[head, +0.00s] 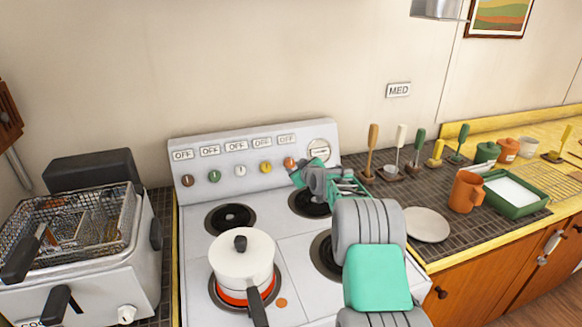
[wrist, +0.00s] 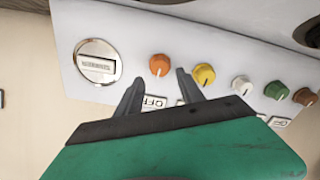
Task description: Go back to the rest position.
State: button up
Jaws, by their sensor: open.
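My gripper (head: 297,168) is at the stove's back panel in the head view, close to the orange knob (head: 289,162). In the wrist view my gripper (wrist: 159,77) is open, with its two fingertips apart. The orange knob (wrist: 159,65) shows between and just past the fingertips, and I cannot tell whether they touch it. The yellow knob (wrist: 205,74) is just right of the right finger. In the head view my arm spans the stove's right side and hides part of the right burners.
A white lidded pot (head: 242,257) stands on the front left burner, with orange-red at its base. A fryer (head: 85,255) stands left of the stove (head: 203,280). Right of it, the dark tiled counter holds a plate (head: 427,225), an orange mug (head: 466,191), a green tray (head: 515,210) and upright utensils.

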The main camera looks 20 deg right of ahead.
jog(key=shift+s+r, duration=0.1)
jog(key=shift+s, duration=0.3)
jog(key=s+a+r+m+g, duration=0.1)
jog(key=s+a+r+g, duration=0.15)
jog(key=s+a, duration=0.45)
jog(key=s+a+r+g, duration=0.25)
jog(key=s+a, duration=0.25)
jog(key=s, duration=0.4)
jog(key=s+a+f+m+g, duration=0.1)
jog(key=s, duration=0.9)
jog(key=s+a+f+m+g, duration=0.1)
jog(key=s+a+f+g, duration=0.1)
jog(key=s, duration=0.9)
jog(key=s+a+f+m+g, duration=0.1)
jog(key=s+a+g, duration=0.1)
jog(key=s, duration=0.9)
jog(key=shift+a+f+m, duration=0.25)
jog(key=shift+f+m, duration=0.05)
jog(key=shift+f, duration=0.05)
